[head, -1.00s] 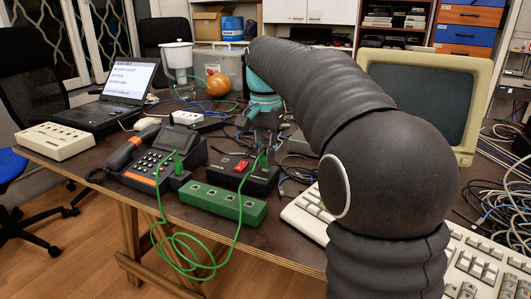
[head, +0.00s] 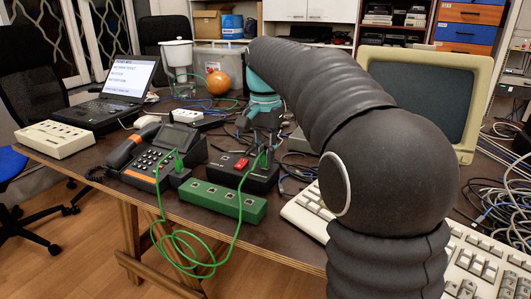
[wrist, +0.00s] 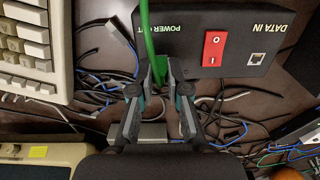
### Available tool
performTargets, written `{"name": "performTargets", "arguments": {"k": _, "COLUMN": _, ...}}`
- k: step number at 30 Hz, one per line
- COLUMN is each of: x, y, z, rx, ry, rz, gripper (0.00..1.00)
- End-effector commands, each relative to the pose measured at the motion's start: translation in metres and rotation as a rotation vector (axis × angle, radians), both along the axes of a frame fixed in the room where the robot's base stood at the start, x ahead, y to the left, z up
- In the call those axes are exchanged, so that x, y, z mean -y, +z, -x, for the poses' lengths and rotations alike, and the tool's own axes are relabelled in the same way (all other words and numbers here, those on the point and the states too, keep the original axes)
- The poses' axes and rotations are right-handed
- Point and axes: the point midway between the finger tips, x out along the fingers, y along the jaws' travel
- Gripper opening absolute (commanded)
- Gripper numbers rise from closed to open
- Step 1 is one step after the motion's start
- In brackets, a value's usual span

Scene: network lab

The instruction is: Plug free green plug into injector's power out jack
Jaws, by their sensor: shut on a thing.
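The injector is a black box (head: 236,178) with a red switch, on the table behind the green block. It shows in the wrist view (wrist: 232,72) with "POWER OUT" and "DATA IN" labels. My gripper (wrist: 160,80) is shut on the green plug (wrist: 160,98), whose green cable rises past the "POWER OUT" label. In the head view my gripper (head: 263,143) is at the injector's right end. The power out jack is hidden behind the fingers and plug, so I cannot tell whether the plug is in it. The cable's other end is a green plug (head: 178,161) at the desk phone (head: 150,158).
A green block with several sockets (head: 222,200) lies in front of the injector. A keyboard (head: 306,213) and a monitor (head: 480,88) are to the right. Loose cables lie around the injector. The green cable hangs in loops over the table's front edge.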

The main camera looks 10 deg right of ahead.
Motion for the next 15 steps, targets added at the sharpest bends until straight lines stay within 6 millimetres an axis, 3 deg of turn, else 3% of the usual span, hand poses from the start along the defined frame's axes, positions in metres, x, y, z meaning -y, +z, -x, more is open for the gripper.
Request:
{"name": "performTargets", "arguments": {"k": 6, "x": 0.0, "y": -0.0031, "z": 0.0001, "rx": 0.0, "ry": 0.0, "rz": 0.0, "gripper": 0.0}}
{"name": "performTargets", "arguments": {"k": 7, "x": 0.0, "y": -0.003, "z": 0.0001, "rx": 0.0, "ry": 0.0, "rz": 0.0, "gripper": 0.2}}
{"name": "performTargets", "arguments": {"k": 10, "x": 0.0, "y": -0.0029, "z": 0.0001, "rx": 0.0, "ry": 0.0, "rz": 0.0, "gripper": 0.44}}
{"name": "performTargets", "arguments": {"k": 15, "x": 0.0, "y": -0.0028, "z": 0.0001, "rx": 0.0, "ry": 0.0, "rz": 0.0, "gripper": 0.44}}
